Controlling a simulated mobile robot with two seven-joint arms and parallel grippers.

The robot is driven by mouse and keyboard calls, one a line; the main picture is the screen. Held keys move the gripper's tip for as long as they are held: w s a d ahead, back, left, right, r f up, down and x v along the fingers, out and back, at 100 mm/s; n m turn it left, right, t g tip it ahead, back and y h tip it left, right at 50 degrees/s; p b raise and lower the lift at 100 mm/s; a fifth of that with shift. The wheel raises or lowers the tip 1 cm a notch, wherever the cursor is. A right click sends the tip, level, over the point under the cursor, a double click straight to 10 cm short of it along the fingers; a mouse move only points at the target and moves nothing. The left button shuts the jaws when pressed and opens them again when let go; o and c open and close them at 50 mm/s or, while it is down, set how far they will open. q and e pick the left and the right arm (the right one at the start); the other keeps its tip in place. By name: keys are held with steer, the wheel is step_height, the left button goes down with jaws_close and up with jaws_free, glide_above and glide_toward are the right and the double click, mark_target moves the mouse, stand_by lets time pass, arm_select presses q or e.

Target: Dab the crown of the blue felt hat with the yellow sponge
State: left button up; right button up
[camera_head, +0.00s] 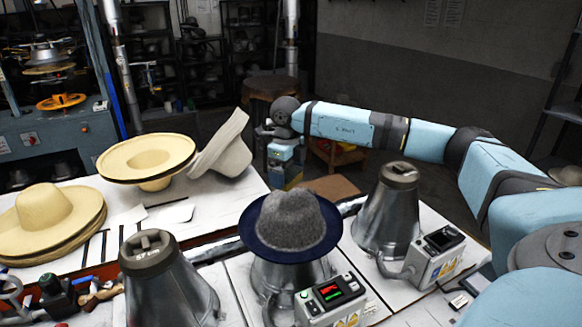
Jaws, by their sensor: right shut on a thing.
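The hat (291,223) has a grey felt crown and a dark blue brim. It sits upright on a metal cone in the middle of the bench. My right arm reaches in from the right, and its gripper (284,178) points down behind the hat, apart from it. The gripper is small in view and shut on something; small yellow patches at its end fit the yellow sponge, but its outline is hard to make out. No other yellow sponge shows. My left gripper is out of view.
Metal cones stand left (160,280) and right (388,210) of the hat. Control boxes (333,302) (436,258) stand in front. Straw hats (52,219) (146,158) and a pale hat (222,148) lie at left. Tools crowd the lower left corner.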

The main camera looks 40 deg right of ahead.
mark_target(291, 200)
steer(key=shift+d+r+m, duration=0.25)
steer(key=shift+d+m, duration=0.45)
steer(key=shift+m, duration=0.2)
steer(key=shift+f, duration=0.15)
steer(key=shift+f+b, duration=0.65)
steer(key=shift+f, duration=0.25)
steer(key=shift+f+b, duration=1.1)
steer(key=shift+f, duration=0.85)
steer(key=shift+f+b, duration=0.3)
steer(key=shift+f, duration=0.2)
steer(key=shift+f, duration=0.1)
